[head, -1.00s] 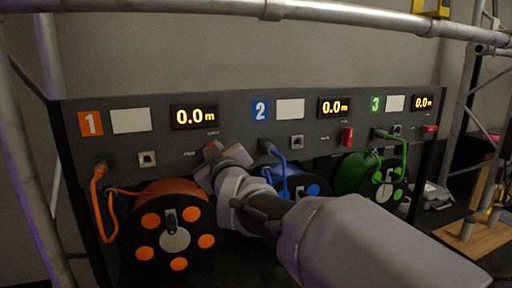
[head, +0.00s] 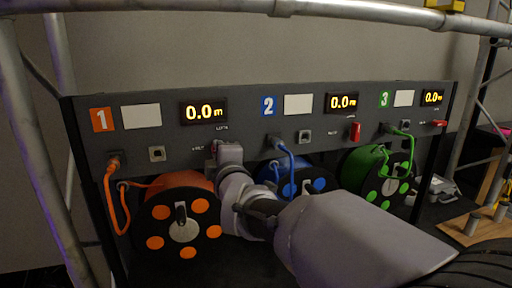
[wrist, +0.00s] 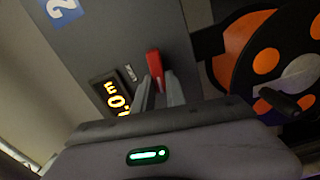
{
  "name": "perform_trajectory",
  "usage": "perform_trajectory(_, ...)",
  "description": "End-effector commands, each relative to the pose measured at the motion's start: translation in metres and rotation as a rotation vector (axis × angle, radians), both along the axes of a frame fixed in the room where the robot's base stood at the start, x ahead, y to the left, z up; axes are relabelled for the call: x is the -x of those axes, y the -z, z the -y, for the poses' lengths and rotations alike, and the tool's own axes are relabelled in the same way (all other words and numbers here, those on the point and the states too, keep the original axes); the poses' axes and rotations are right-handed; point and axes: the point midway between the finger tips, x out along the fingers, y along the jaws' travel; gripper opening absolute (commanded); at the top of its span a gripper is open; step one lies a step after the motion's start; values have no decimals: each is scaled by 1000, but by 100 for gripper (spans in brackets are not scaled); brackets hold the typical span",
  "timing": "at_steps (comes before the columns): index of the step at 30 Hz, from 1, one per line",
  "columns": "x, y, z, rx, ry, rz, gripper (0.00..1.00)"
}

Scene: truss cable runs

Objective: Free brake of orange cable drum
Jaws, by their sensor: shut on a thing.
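The orange cable drum (head: 181,228) sits at the lower left under panel section 1, with its crank handle upright on the hub. It also shows at the right of the wrist view (wrist: 265,60). Its red brake lever (wrist: 153,62) stands out between my fingertips in the wrist view. My gripper (wrist: 160,82) is shut on this lever. In the head view my gripper (head: 228,150) is at the panel just above and right of the orange drum, and hides nearly all of the lever. The display (head: 204,111) of section 1 reads 0.0 m.
The blue drum (head: 300,182) and green drum (head: 378,178) stand to the right, partly behind my arm. Red levers (head: 355,131) show at their sections, section 3's lever (head: 440,123) lying level. A truss tube (head: 280,9) crosses above; an upright tube (head: 35,150) stands left.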

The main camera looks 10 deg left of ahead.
Motion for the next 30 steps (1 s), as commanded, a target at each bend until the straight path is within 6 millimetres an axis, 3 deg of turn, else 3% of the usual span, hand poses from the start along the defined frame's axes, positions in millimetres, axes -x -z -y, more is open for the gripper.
perform_trajectory(9, 0, 2, 0, 102, 0, 64, 0)
perform_trajectory(26, 0, 3, 0, 128, 0, 78, 0)
perform_trajectory(27, 0, 3, 0, 128, 0, 78, 18)
perform_trajectory(30, 0, 3, 0, 127, 0, 78, 38)
